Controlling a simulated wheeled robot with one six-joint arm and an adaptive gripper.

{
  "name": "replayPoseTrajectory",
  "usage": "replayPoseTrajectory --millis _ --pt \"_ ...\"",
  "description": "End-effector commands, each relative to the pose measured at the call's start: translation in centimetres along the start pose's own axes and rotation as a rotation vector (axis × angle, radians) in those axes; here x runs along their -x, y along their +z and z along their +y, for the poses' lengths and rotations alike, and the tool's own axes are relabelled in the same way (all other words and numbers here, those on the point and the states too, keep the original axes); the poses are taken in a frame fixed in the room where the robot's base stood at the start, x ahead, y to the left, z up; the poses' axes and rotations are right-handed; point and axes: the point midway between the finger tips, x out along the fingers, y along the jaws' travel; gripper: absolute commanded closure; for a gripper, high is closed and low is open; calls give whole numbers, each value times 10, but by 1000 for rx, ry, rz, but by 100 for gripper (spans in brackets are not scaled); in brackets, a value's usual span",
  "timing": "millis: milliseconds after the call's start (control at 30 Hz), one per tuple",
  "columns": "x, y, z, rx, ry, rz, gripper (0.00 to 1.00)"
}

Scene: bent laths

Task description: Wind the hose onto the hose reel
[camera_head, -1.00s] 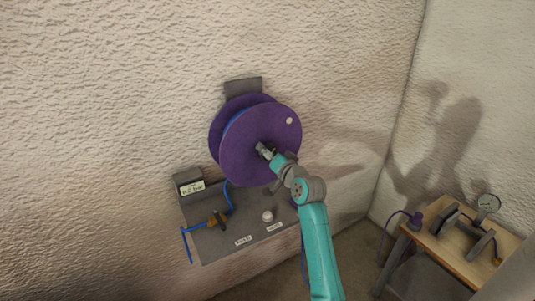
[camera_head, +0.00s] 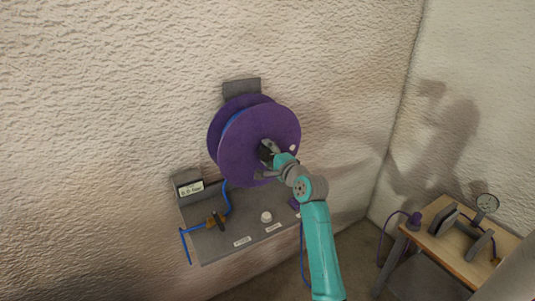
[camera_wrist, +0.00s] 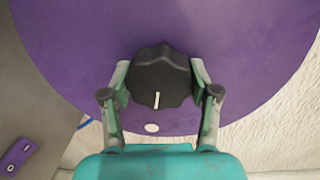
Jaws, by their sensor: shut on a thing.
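The purple hose reel (camera_head: 240,145) is mounted on the wall, with blue hose (camera_head: 230,122) showing between its two flanges. More hose hangs below the reel (camera_head: 226,195) and runs over the grey panel's left edge. In the wrist view, a black lobed knob (camera_wrist: 158,82) with a white mark sits on the reel face (camera_wrist: 90,35). My gripper (camera_wrist: 160,88) is shut on this knob, one finger on each side. In the head view my gripper (camera_head: 268,152) is at the reel's middle and hides most of the knob. A white dot (camera_head: 292,148) is at the flange's right side.
Below the reel is a grey panel (camera_head: 215,245) with a brass valve (camera_head: 216,222), a white knob (camera_head: 266,217) and a small display (camera_head: 190,188). A wooden table (camera_head: 450,252) with a gauge (camera_head: 487,203) stands at the right. Floor shows between them.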

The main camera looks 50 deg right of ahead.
Motion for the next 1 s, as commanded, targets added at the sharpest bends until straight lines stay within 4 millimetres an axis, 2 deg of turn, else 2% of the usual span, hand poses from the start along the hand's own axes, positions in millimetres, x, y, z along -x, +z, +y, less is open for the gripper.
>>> replayPoseTrajectory --millis 1000 --pt "0 -1 2 -962 -7 -48 100"
